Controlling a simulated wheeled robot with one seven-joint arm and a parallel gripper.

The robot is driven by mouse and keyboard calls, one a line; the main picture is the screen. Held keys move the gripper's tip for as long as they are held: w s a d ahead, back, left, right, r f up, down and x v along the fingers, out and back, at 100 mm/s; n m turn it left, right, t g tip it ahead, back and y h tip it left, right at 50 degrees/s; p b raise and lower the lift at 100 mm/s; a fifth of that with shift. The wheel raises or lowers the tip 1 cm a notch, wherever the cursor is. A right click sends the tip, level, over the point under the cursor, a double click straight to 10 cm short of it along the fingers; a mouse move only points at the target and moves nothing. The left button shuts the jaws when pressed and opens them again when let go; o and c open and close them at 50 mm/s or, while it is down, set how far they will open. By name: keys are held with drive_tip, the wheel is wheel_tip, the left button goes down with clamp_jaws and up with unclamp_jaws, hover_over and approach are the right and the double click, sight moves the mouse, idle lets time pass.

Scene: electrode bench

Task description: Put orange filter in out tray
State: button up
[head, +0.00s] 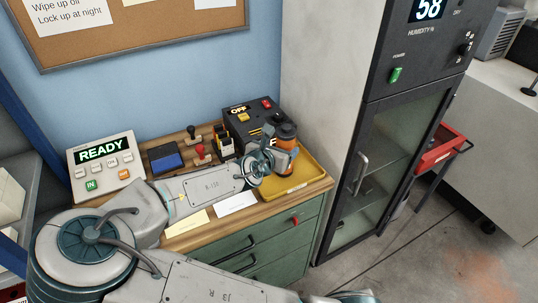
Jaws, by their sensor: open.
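The orange filter (287,139) shows as an orange cylinder with a dark cap, upright at the right part of the wooden bench. The yellow tray (301,185) lies at the bench's right end. The filter stands over or in the tray as seen from here; whether it rests on the tray's floor is hidden. My gripper (281,154) is at the filter, with its fingers beside the filter's body. The fingers are partly hidden by my wrist, and the jaws are open.
A READY panel (103,151), a blue pad (167,161), stamps (200,150) and a dark OFF device (243,116) stand on the bench. Paper cards (236,203) lie at the front edge. A tall glass-door cabinet (385,130) closes off the right side.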

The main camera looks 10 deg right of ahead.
drive_tip(key=v, duration=0.7)
drive_tip(key=s+d+f+m+g+y, duration=0.2)
drive_tip(key=s+f+m+g+y, duration=0.1)
drive_tip(key=s+f+m+g, duration=0.3)
drive_tip(key=s+d+f+m+g+y, duration=0.2)
drive_tip(key=s+f+m+g, duration=0.15)
drive_tip(key=f+m, duration=0.35)
drive_tip(key=s+r+m+t+y, duration=0.1)
drive_tip(key=s+r+m, duration=0.4)
drive_tip(key=r+m, duration=0.3)
drive_tip(key=s+d+r+m+t+y, duration=0.1)
drive_tip(key=s+r+m, duration=0.4)
drive_tip(key=r, duration=0.8)
drive_tip(key=m, duration=0.2)
drive_tip(key=shift+s+d+m+y, duration=0.3)
drive_tip(key=shift+d+m+y, duration=0.05)
drive_tip(key=shift+m+y, duration=0.05)
drive_tip(key=shift+t, duration=0.25)
